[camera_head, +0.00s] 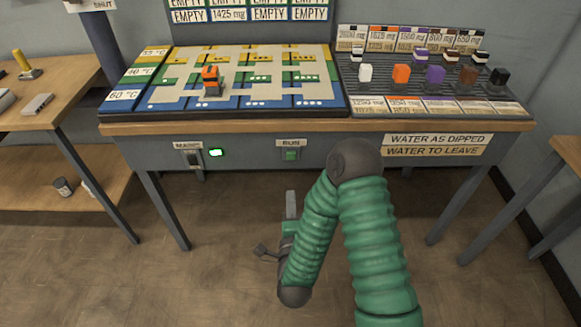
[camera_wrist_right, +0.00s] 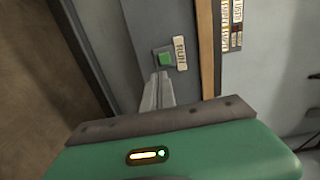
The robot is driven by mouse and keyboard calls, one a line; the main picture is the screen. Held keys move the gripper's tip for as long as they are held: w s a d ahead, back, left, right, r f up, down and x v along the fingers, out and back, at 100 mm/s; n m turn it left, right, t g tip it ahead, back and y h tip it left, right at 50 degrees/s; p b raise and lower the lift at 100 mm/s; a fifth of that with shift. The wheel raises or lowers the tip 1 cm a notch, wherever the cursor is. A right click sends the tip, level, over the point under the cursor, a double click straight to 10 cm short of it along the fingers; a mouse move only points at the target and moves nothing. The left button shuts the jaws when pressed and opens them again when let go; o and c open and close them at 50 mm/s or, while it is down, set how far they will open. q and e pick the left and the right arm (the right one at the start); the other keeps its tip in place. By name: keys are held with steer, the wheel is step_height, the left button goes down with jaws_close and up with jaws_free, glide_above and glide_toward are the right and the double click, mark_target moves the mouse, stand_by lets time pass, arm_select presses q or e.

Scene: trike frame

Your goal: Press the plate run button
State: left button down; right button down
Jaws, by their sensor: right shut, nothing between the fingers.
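The green run button (camera_head: 291,155) sits on the grey front panel of the table, under a label reading RUN. It also shows in the right wrist view (camera_wrist_right: 165,59), beside its label. My right gripper (camera_head: 291,204) is shut and empty. In the head view it shows below the button, in front of the table. In the right wrist view its fingertips (camera_wrist_right: 160,76) point at the button's lower edge; I cannot tell whether they touch it. My left gripper is not in view.
A mains switch (camera_head: 192,158) and a lit green indicator (camera_head: 216,153) are left of the button. The tabletop holds a coloured board (camera_head: 245,85) with an orange-topped block (camera_head: 210,75), and a rack (camera_head: 425,75) of coloured blocks. Side tables stand left and right.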

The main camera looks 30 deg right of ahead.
steer(key=w+d+r+p, duration=0.2)
glide_toward(292, 157)
steer(key=b+x, duration=0.1)
steer(key=x, duration=0.4)
steer(key=shift+w+f, duration=0.15)
steer(key=shift+w, duration=0.2)
steer(key=shift+w+d, duration=0.25)
steer(key=shift+w, duration=0.1)
steer(key=shift+w+d, duration=0.15)
steer(key=shift+d, duration=0.05)
